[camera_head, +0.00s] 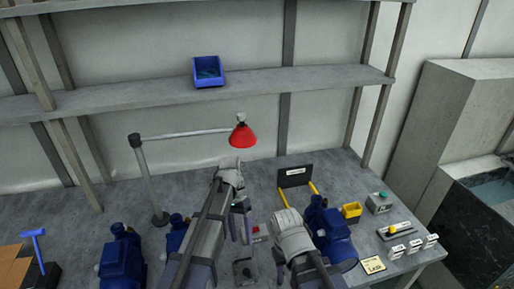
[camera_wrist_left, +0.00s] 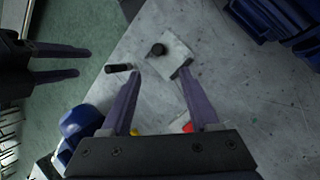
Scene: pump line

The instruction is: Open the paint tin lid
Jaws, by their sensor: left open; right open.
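I cannot make out a paint tin or its lid in either view. My left gripper (camera_head: 241,228) is open and empty, pointing down over the middle of the bench; its two fingers also show in the left wrist view (camera_wrist_left: 159,75). Past its fingertips in that view is a small grey metal plate (camera_wrist_left: 180,57) with a black knob; it shows in the head view too (camera_head: 243,271). My right gripper (camera_head: 279,261) is to the right of the left one, its fingers partly hidden; two fingers at the left edge of the left wrist view (camera_wrist_left: 75,62) stand apart.
Blue pumps (camera_head: 121,262) stand on the bench (camera_head: 85,220), left and right of my arms. A red lamp (camera_head: 242,137) hangs from a post's arm. A blue bin (camera_head: 208,72) is on the shelf. A yellow bin (camera_head: 351,211) and labelled blocks (camera_head: 414,246) lie right.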

